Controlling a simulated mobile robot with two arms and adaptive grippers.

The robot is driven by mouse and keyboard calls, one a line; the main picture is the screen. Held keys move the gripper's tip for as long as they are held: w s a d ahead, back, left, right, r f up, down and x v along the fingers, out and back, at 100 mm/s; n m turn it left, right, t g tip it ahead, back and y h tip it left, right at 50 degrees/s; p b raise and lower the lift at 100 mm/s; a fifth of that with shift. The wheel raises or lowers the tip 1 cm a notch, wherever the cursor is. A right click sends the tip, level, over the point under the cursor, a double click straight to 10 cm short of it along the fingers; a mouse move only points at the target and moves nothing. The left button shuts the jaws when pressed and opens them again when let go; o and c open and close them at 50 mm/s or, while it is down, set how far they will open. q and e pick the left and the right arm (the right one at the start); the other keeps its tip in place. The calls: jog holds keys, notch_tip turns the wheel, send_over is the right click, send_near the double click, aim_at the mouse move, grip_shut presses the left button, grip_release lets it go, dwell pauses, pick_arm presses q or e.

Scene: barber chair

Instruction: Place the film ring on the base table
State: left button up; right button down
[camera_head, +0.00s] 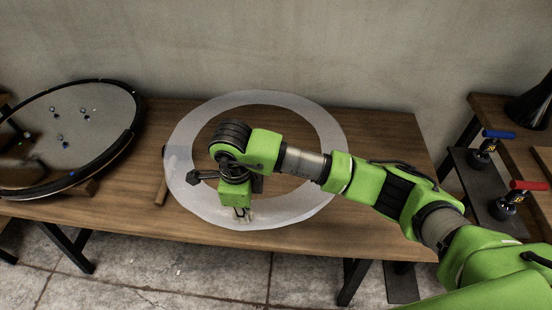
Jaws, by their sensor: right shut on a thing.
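The film ring (304,209) is a large, flat, whitish translucent ring over the middle of the wooden table (390,150). My right arm reaches across it from the right. My right gripper (242,214) points down at the ring's near edge and is shut on it. The fingertips are small and partly hidden by the gripper body. I cannot tell whether the ring rests on the wood or hangs just above it. My left gripper is not in view. I cannot tell which surface is the base table.
A round, black-rimmed disc (131,147) with small fittings stands at the left. A wooden strip (161,180) lies by the ring's left edge. At the right, a dark plate bears a blue-handled clamp (490,144) and a red-handled clamp (512,195). A wall closes the back.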

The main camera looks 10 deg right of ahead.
jog(key=a+m, duration=0.1)
jog(key=a+r+m, duration=0.1)
jog(key=a+m, duration=0.2)
jog(key=shift+w+r, duration=0.25)
send_near(277, 221)
jog(key=shift+m, duration=0.3)
jog(key=a+r, duration=0.1)
jog(key=a, duration=0.2)
jog(key=s+a+r, duration=0.1)
jog(key=shift+a+r+b, duration=0.15)
jog(key=shift+r+b, duration=0.2)
jog(key=d+f, duration=0.1)
jog(key=f+b, duration=0.1)
jog(key=w+d+f+b, duration=0.1)
jog(key=shift+d+f, duration=0.3)
jog(key=shift+f, duration=0.05)
jog(key=f+b, duration=0.1)
jog(key=d+f+b, duration=0.1)
jog(key=f, duration=0.1)
jog(key=f+b, duration=0.1)
jog(key=f, duration=0.1)
jog(key=shift+w+d, duration=0.15)
jog(key=shift+d, duration=0.2)
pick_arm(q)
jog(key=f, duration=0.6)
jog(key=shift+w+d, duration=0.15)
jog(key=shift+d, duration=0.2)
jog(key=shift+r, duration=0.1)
pick_arm(e)
jog(key=shift+r, duration=0.1)
